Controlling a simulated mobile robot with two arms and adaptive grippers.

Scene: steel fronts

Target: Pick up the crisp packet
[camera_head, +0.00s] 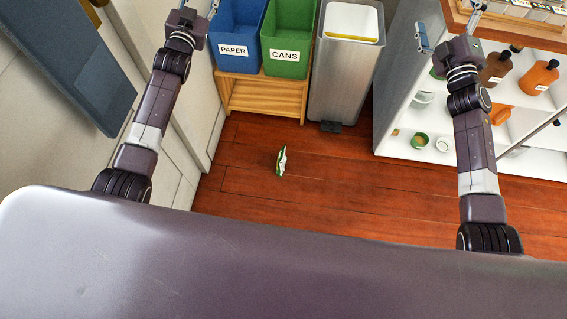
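The crisp packet (281,161) is small, green and white, and lies on the reddish wooden floor in front of the bins. Nothing touches it. My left gripper (200,8) is at the top left, partly cut off by the picture edge, well apart from the packet. My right gripper (447,20) is at the top right near the wooden counter, also far from the packet. Its fingers look spread with nothing visible between them. The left fingertips are too cropped to judge.
A blue PAPER bin (236,30) and a green CANS bin (287,40) stand on a wooden stand (262,97). A steel pedal bin (345,75) is beside them. White shelves (405,130) with bottles and bowls stand at the right. The floor (330,190) around the packet is clear.

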